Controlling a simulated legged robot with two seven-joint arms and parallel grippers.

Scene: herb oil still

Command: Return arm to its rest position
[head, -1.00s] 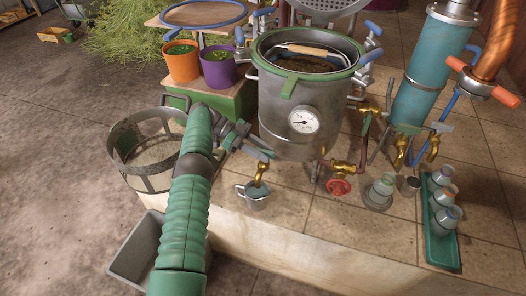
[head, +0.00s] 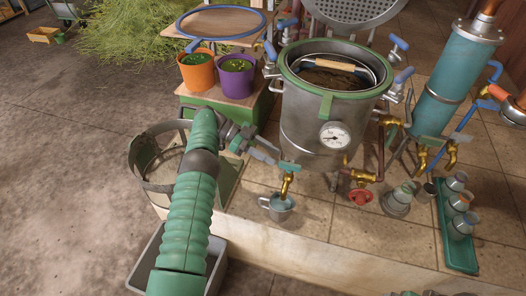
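My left arm, green and ribbed, comes up from the bottom. Its gripper (head: 262,150) is beside the metal pot (head: 310,115), just left of the pot's lower brass tap (head: 287,186) with a teal handle. I cannot tell whether its fingers touch the handle, and their gap is unclear. A small metal cup (head: 278,208) stands under that tap. Small green and grey parts (head: 418,293), probably my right gripper, barely show at the bottom edge; their state cannot be read.
A green tray (head: 456,240) with several small vessels is right.

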